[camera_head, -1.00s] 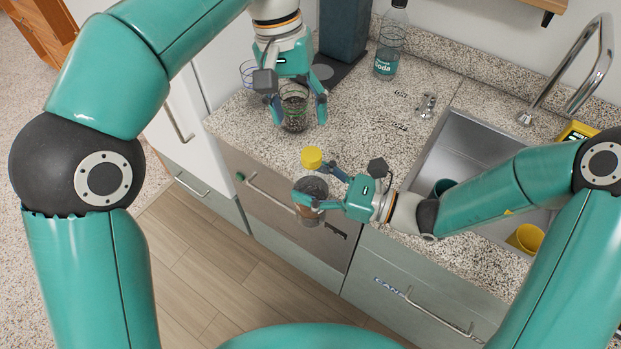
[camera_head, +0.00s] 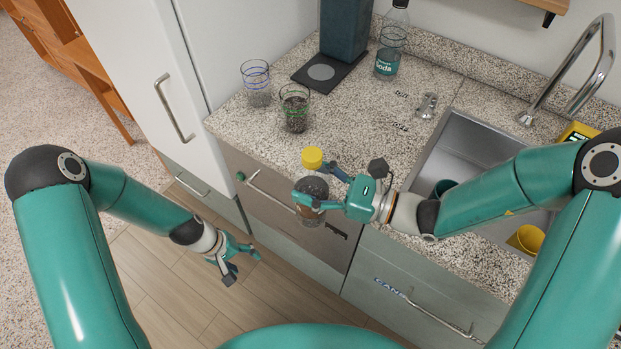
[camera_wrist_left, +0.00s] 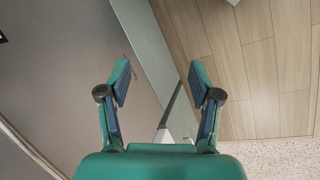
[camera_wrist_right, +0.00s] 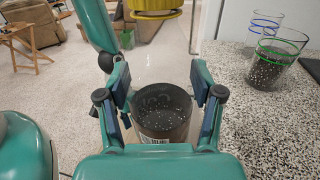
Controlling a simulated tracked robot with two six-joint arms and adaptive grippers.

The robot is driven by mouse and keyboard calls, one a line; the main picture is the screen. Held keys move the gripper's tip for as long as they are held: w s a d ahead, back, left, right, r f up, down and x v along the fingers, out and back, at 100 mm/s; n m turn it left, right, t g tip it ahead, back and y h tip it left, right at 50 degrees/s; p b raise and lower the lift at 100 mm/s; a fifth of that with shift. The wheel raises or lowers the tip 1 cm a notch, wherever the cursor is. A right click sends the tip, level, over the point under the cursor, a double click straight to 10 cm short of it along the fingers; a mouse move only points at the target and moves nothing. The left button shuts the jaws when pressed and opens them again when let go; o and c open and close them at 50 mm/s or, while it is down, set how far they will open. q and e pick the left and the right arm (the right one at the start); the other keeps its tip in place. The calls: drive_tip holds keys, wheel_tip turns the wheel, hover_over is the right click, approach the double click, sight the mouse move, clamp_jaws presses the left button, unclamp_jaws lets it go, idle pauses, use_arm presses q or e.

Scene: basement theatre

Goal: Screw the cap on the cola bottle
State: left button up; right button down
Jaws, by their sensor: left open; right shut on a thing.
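My right gripper (camera_head: 318,198) is shut on the clear cola bottle (camera_head: 313,187) with dark liquid, holding it in front of the counter's front edge. The bottle also shows between the fingers in the right wrist view (camera_wrist_right: 162,112). A yellow cap (camera_head: 312,158) shows at the bottle's top end, and at the top edge of the right wrist view (camera_wrist_right: 154,8). I cannot tell whether it is threaded tight. My left gripper (camera_head: 243,263) is open and empty, low over the floor left of the drawers; its spread fingers show in the left wrist view (camera_wrist_left: 160,85).
A glass with dark contents (camera_head: 295,108) and a blue-ringed glass (camera_head: 257,84) stand on the counter (camera_head: 350,115). A soda bottle (camera_head: 388,62) stands at the back beside a dark machine (camera_head: 343,30). The sink (camera_head: 465,150) with tap is right. Cabinet handles stick out in front.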

use_arm(q)
drive_tip(key=s+d+m, duration=0.3)
drive_tip(key=s+d, duration=0.2)
drive_tip(key=s, duration=0.3)
drive_tip(key=shift+s+d, duration=0.25)
drive_tip(key=shift+s, duration=0.1)
drive_tip(key=shift+f, duration=0.1)
